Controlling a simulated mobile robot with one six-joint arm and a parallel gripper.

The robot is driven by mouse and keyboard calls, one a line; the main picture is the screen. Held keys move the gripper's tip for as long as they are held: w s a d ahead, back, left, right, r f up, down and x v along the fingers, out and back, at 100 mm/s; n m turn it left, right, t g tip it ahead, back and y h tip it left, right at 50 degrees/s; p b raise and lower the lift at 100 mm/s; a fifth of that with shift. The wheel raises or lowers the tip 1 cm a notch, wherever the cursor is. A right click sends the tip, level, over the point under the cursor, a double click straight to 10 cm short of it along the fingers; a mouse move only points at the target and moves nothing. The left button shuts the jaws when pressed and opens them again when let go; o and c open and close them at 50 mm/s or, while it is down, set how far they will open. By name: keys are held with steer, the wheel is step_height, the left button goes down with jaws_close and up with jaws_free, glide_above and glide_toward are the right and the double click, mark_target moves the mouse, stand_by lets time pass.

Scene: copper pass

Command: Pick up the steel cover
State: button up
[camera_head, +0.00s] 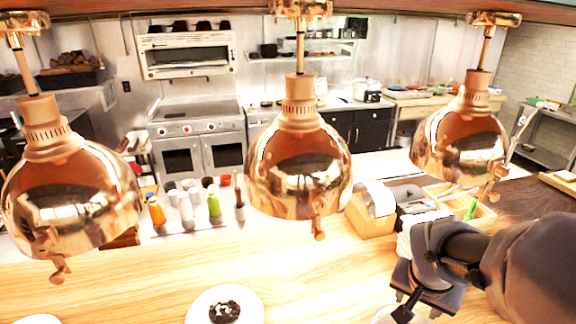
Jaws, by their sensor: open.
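My arm comes in from the right, and my gripper (412,303) points down near the bottom edge, right of centre, over the wooden counter (330,270). Its jaws are open, and its lowest part is close to the frame's edge. A pale, rounded shape (384,315) shows just left of and below the gripper, cut off by the bottom edge. I cannot tell whether it is the steel cover or a plate. No steel cover shows clearly elsewhere in this view.
Three copper heat lamps (299,165) hang low over the counter. A white plate (196,312) with dark food lies at bottom centre. Several bottles (214,205) stand behind the counter. A wooden box (368,222) sits behind the gripper. The counter between plate and gripper is clear.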

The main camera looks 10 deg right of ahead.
steer(key=b+x, duration=0.1)
steer(key=x, duration=0.2)
steer(key=b+x, duration=0.1)
steer(key=x, duration=0.3)
steer(key=a+b+x, duration=0.1)
steer(key=x, duration=0.3)
steer(key=shift+s+f, duration=0.2)
steer(key=shift+s, duration=0.2)
steer(key=b+x, duration=0.2)
steer(key=x, duration=0.3)
steer(key=shift+s+d+f, duration=0.1)
steer(key=shift+d+f, duration=0.25)
steer(key=shift+f, duration=0.05)
steer(key=shift+r, duration=0.15)
jaws_close()
